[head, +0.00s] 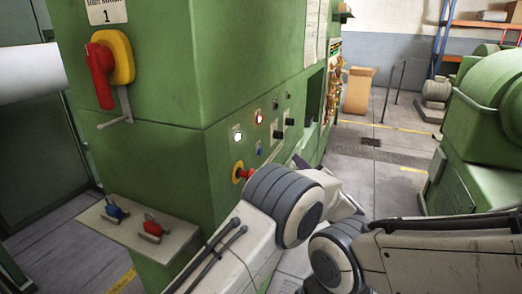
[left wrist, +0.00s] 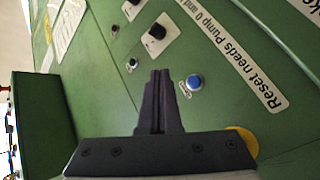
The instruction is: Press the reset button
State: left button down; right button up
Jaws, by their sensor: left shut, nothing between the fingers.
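A blue button (left wrist: 195,82) with a small label sits on the green panel (left wrist: 95,70), beside a white sign reading "Reset needs Pump 0 and" (left wrist: 235,55). In the head view the blue button (head: 258,149) is small, above the red knob. My left gripper (left wrist: 160,75) is shut and empty. In the left wrist view its fingertips show just left of the blue button; I cannot tell how far they are from the panel. In the head view my left arm largely hides the gripper. My right arm shows at lower right; its gripper is not visible.
A red knob on a yellow base (head: 242,173) sits below the blue button. Lit white (head: 237,134) and red (head: 259,117) lamps and black knobs (head: 278,134) are close by. A ledge with levers (head: 139,228) juts out at left. Open floor (head: 370,185) lies right.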

aim_at(260, 151)
pick_arm(q)
jog(key=shift+w+a, duration=0.1)
jog(key=w+a, duration=0.2)
jog(key=a, duration=0.6)
jog(key=shift+w, duration=0.3)
jog(key=shift+a, duration=0.1)
dwell(1.9)
jog(key=shift+w+a, duration=0.1)
jog(key=shift+a, duration=0.3)
jog(key=shift+w+a+b, duration=0.15)
jog(key=shift+a+b, duration=0.2)
jog(key=shift+b, duration=0.1)
dwell(0.4)
jog(key=shift+s+d, duration=0.25)
jog(key=shift+d, duration=0.5)
